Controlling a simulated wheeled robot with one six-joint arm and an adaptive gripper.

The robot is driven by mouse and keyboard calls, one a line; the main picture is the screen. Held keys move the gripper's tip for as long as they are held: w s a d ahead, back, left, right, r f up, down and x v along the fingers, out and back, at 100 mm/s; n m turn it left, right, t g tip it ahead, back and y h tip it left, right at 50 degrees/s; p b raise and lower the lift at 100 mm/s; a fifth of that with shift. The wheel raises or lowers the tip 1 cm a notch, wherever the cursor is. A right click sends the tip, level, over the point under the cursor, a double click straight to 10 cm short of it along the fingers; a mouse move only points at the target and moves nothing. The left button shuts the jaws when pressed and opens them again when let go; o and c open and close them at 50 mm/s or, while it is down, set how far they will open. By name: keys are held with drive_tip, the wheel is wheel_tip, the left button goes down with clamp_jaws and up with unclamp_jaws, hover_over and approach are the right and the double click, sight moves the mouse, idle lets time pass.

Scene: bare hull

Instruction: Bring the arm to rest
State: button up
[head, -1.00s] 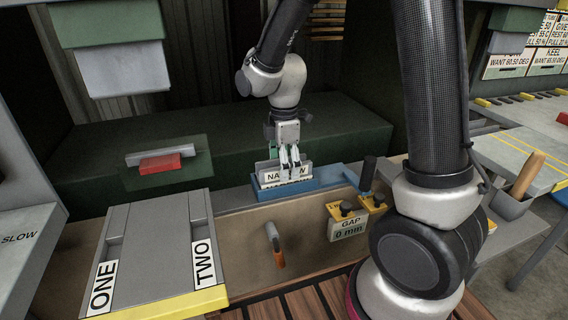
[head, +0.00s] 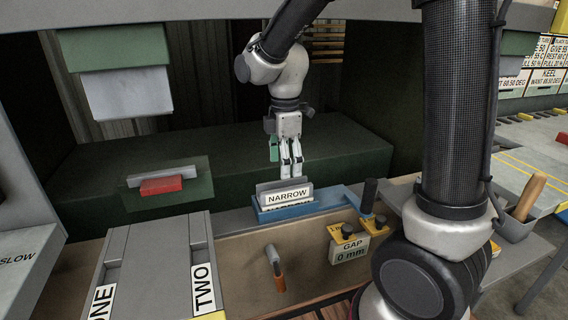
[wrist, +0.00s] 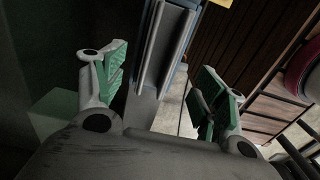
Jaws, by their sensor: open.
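My gripper (head: 291,172) is above and just behind the blue tray (head: 300,210), which holds a grey plate labelled NARROW (head: 288,195). The plate stands upright in the tray. In the head view the fingers point down close to the plate's top edge. In the wrist view my gripper (wrist: 158,90) has its green-padded fingers spread wide with nothing between the pads. A grey edge, probably the plate or its tray, lies beyond them.
A GAP 0 mm block (head: 349,250) and a dark upright handle (head: 369,195) stand right of the tray. An orange-based lever (head: 277,270) is in front. Panels marked ONE and TWO (head: 204,288) lie at the left. A green ledge (head: 100,165) runs behind.

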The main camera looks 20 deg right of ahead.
drive_tip(key=m, duration=0.1)
drive_tip(key=s+m, duration=0.1)
drive_tip(key=m, duration=0.1)
drive_tip(key=s+d+m, duration=0.1)
drive_tip(key=m, duration=0.1)
drive_tip(key=shift+s+f+g, duration=0.25)
drive_tip(key=shift+f+g, duration=0.1)
drive_tip(key=shift+g, duration=0.05)
drive_tip(key=s+d+r+m+t, duration=0.2)
drive_tip(key=s+d+r+m, duration=0.3)
drive_tip(key=s+d+m, duration=0.1)
drive_tip(key=s+d+r+m+t, duration=0.3)
drive_tip(key=s+d+r+m, duration=0.3)
drive_tip(key=s, duration=0.4)
drive_tip(key=shift+s+d+m, duration=0.25)
drive_tip(key=shift+d+m, duration=0.25)
drive_tip(key=shift+d, duration=0.4)
